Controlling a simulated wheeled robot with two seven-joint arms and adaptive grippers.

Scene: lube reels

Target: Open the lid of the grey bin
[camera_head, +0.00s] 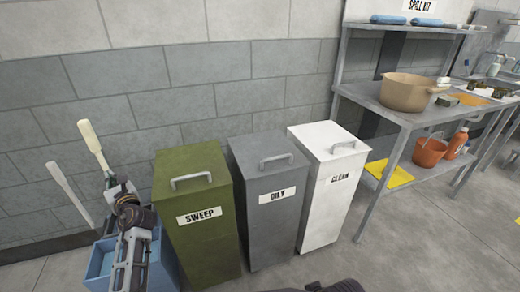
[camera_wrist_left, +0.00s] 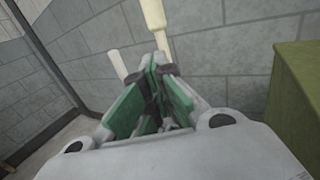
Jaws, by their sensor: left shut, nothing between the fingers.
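The grey bin (camera_head: 270,222), labelled OILY, stands between a green bin and a white bin in the head view. Its lid (camera_head: 268,152) lies closed on top, with a grey bar handle (camera_head: 276,160). My left gripper (camera_head: 112,184) is at the left of the head view, left of the green bin and well apart from the grey bin. In the left wrist view its green-padded fingers (camera_wrist_left: 161,68) are shut together with nothing held. The grey bin does not show in the left wrist view.
The green SWEEP bin (camera_head: 205,245) stands between my left gripper and the grey bin. The white CLEAN bin (camera_head: 328,195) is on its right. A blue container (camera_head: 102,262) and pale handles (camera_head: 92,140) are near my left arm. A metal bench (camera_head: 385,116) stands at right.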

